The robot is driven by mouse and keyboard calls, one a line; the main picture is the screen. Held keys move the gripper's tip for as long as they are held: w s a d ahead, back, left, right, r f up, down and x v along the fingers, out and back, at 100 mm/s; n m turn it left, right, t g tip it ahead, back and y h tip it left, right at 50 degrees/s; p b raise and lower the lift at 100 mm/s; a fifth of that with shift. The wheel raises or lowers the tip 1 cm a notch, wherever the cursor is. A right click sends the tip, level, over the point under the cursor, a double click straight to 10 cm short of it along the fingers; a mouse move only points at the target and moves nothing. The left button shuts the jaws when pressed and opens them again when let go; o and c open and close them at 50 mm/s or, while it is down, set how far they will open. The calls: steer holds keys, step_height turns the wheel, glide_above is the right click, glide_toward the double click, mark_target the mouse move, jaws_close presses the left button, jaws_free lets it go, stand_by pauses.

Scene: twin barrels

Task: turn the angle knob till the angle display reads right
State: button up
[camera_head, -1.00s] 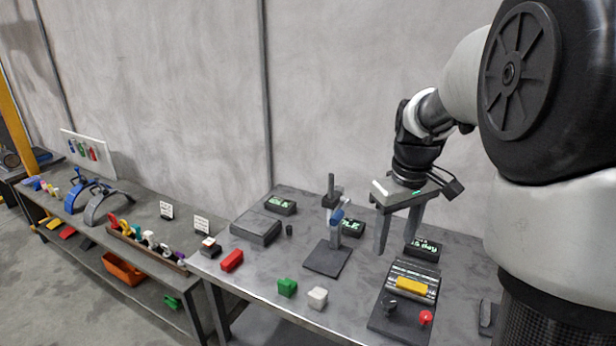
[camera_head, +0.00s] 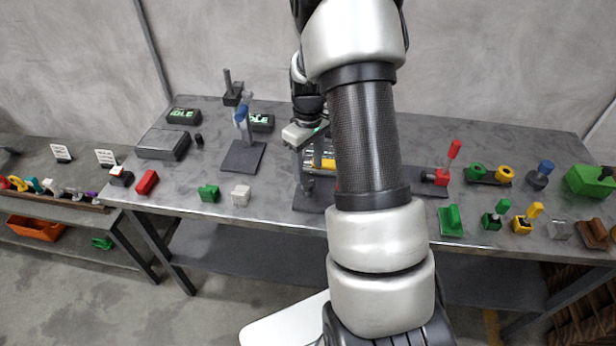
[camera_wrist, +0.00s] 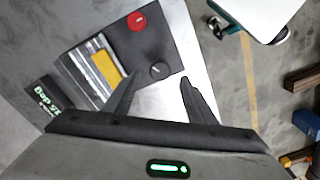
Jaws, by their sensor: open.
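The bending device is a dark panel (camera_wrist: 175,42) with a black round knob (camera_wrist: 157,71), a red button (camera_wrist: 137,21) and a yellow block (camera_wrist: 105,66) on ribbed metal. Its display (camera_wrist: 44,97) shows pale green characters, tilted and too small to read surely. In the head view my gripper (camera_head: 308,188) is over the panel.
Left of it stand a small press (camera_head: 243,150), a green block (camera_head: 209,193) and a white block (camera_head: 240,195). A red-handled lever (camera_head: 446,165) and several coloured fixtures stand right. The table's front edge is close to the panel.

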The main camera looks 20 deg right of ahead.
mark_target(308, 182)
step_height(308, 182, down, 5)
stand_by(0.3)
steer(key=c, duration=1)
